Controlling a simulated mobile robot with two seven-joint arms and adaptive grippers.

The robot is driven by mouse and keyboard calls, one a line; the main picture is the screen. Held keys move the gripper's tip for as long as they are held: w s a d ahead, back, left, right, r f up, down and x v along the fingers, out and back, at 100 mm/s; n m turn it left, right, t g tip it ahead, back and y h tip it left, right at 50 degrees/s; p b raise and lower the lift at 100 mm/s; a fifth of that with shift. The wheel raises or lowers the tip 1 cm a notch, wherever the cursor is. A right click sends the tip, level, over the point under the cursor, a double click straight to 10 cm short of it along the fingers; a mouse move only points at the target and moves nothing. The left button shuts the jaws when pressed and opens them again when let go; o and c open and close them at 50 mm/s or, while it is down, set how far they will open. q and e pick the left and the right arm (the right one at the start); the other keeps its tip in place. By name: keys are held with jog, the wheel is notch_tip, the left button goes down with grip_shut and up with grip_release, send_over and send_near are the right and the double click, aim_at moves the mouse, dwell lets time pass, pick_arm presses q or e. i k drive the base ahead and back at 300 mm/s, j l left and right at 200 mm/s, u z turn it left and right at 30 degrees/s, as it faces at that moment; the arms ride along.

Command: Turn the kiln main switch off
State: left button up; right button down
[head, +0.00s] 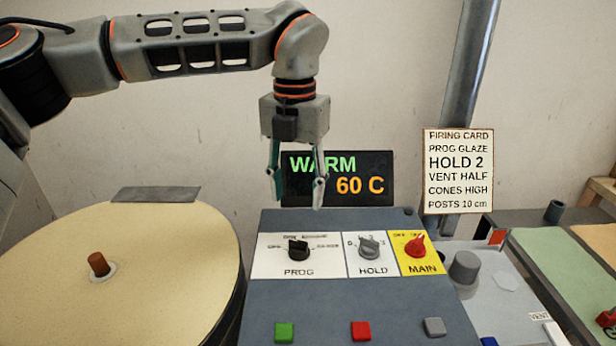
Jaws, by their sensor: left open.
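The kiln main switch (415,246) is a red rotary knob on a yellow plate marked MAIN, at the right end of the grey control panel (330,293). Its pointer tilts up to the right; the small position labels around it are too small to read surely. My left gripper (296,196) points down, open and empty, above the back of the panel, left of the red knob and in front of the display. It touches no knob. My right gripper is not in view.
A black PROG knob (298,250) and a grey HOLD knob (369,247) sit left of the main switch. Green (284,332), red (361,331) and grey (434,327) buttons line the front. The display (350,180) reads WARM 60 C. A firing card (458,171) stands behind right. A round kiln lid (150,270) is left.

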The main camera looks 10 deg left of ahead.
aim_at(415, 248)
jog(key=k, duration=1)
